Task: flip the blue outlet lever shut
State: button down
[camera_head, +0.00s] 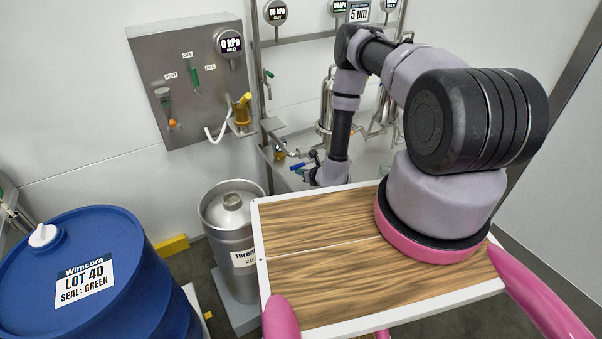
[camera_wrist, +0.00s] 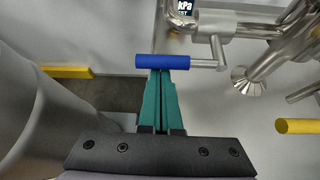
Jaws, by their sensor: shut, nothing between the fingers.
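The blue outlet lever (camera_wrist: 162,62) lies across the upper middle of the wrist view, its blue sleeve pointing left. Its steel stem runs right to a bent fitting on the pipework. In the head view the blue lever (camera_head: 298,166) is small, beside the far end of my arm. My gripper (camera_wrist: 160,74) has its teal fingers together with nothing between them. The fingertips are just below the blue sleeve in the wrist view; I cannot tell whether they touch it. In the head view my gripper (camera_head: 312,156) is small and dark, close to the lever.
A steel keg (camera_head: 222,222) stands left of my arm, and a blue drum (camera_head: 80,285) is farther left. A grey valve panel (camera_head: 190,85) hangs on the wall. In the wrist view, steel pipes (camera_wrist: 285,45) and a yellow handle (camera_wrist: 297,126) are at right.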

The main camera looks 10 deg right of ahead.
jog(key=shift+r, duration=0.25)
jog(key=shift+w+d+r+m+g+y, duration=0.1)
jog(key=shift+r+m+g+y, duration=0.05)
jog(key=shift+r+m+y, duration=0.4)
jog(key=shift+d+r+m+g+y, duration=0.1)
jog(key=shift+r+m+g+y, duration=0.05)
jog(key=shift+r+m+y, duration=0.35)
jog(key=w+d+r+m+t+y, duration=0.1)
jog(key=d+r+m+y, duration=0.4)
jog(key=m, duration=0.3)
jog(key=shift+w+d+y, duration=0.2)
jog(key=shift+w+y, duration=0.15)
jog(key=shift+y, duration=0.4)
jog(key=shift+d, duration=0.2)
